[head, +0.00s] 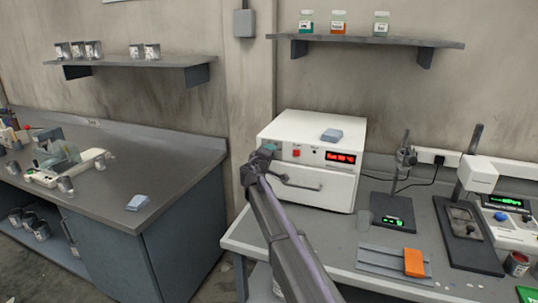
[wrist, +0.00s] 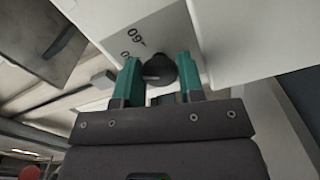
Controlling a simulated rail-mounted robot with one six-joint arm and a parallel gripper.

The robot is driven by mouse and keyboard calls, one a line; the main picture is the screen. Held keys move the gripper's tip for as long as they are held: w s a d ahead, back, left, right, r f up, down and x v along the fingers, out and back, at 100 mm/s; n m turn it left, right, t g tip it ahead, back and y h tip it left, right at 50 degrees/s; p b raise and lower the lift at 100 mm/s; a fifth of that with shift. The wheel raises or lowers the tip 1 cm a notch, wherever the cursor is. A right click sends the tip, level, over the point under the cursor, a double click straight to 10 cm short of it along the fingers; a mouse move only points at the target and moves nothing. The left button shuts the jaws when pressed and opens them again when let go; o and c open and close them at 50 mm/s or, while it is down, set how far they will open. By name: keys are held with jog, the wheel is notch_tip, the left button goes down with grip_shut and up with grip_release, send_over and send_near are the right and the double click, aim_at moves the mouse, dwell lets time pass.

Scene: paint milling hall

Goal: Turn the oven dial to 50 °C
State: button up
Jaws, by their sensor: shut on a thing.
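The oven (head: 306,193) is a white box on the bench in the head view, with a front door handle and a red lit display (head: 341,158) whose digits I cannot read for sure. My gripper (head: 262,157) is at the upper left of the oven's front. In the wrist view the dark round dial (wrist: 159,70) sits between the two green fingers of my gripper (wrist: 161,80), which are shut on it. Scale marks show beside the dial, one reading 60; others are partly hidden by a finger. In the head view my gripper hides the dial.
A stand (head: 402,170), a small scale (head: 392,212) and an orange block (head: 414,262) are to the right. A shelf with jars (head: 370,41) hangs above. A grey counter (head: 110,165) stands at left.

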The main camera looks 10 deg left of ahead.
jog(key=o, duration=0.9)
